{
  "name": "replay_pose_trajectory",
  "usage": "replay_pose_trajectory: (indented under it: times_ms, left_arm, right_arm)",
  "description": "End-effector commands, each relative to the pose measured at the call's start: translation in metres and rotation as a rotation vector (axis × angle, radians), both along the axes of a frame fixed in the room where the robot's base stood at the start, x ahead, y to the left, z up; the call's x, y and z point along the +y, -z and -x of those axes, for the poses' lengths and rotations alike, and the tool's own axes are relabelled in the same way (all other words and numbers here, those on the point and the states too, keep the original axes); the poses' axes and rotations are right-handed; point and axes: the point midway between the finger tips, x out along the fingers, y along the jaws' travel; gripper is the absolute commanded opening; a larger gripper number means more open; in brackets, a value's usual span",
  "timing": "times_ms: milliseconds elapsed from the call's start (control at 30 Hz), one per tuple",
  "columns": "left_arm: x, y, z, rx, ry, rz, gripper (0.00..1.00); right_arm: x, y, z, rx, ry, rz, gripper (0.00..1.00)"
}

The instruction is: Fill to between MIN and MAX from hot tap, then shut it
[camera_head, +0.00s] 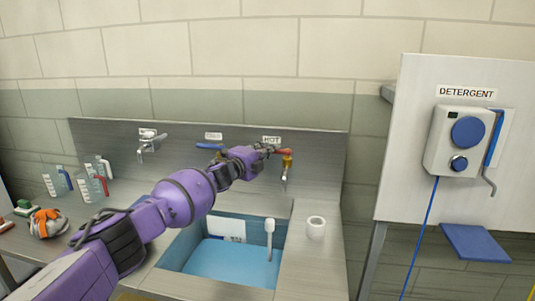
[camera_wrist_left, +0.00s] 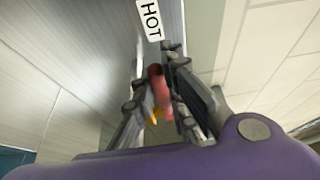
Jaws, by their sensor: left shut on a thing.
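The hot tap (camera_head: 286,171) is brass-coloured with a red lever, below a HOT label (camera_head: 271,140) on the steel backsplash. My left gripper (camera_head: 270,149) is shut on the red lever (camera_wrist_left: 157,90), which shows between its fingers in the left wrist view. The sink (camera_head: 168,262) below has a blue interior. A white panel (camera_head: 228,230) with small marks is on its back wall; the marks are too small to read. I cannot tell the water level or whether water runs from the spout. My right gripper is out of view.
A blue-handled tap (camera_head: 208,146) and a plain tap (camera_head: 149,143) are to the left. A pale upright piece (camera_head: 269,238) stands at the sink, a white cup-like ring (camera_head: 316,228) on the counter. Clear jugs (camera_head: 92,185) stand left. A detergent dispenser (camera_head: 459,140) hangs right.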

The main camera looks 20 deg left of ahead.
Motion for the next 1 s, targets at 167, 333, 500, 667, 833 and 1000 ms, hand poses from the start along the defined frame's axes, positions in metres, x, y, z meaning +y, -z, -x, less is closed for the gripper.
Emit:
replay_pose_trajectory:
  times_ms: [167,333,500,667,833,1000]
  left_arm:
    - [0.0,-0.003,-0.001,-0.003,-0.003,-0.003,0.0]
    - [0.0,-0.003,-0.001,-0.004,-0.004,-0.002,0.26]
    - [0.0,-0.003,-0.001,-0.002,-0.004,-0.001,0.31]
    - [0.001,-0.002,0.0,-0.002,-0.004,0.0,0.31]
    - [0.004,-0.001,0.006,-0.001,-0.005,-0.001,0.31]
    - [0.009,-0.001,0.025,-0.002,-0.003,-0.002,0.31]
  right_arm:
    - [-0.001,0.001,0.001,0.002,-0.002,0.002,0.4]
    - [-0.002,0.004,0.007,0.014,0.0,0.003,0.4]
    - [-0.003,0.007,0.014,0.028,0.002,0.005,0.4]
    - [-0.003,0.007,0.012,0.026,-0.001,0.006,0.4]
    - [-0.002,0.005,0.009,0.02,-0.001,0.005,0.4]
    - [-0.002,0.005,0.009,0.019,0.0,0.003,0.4]
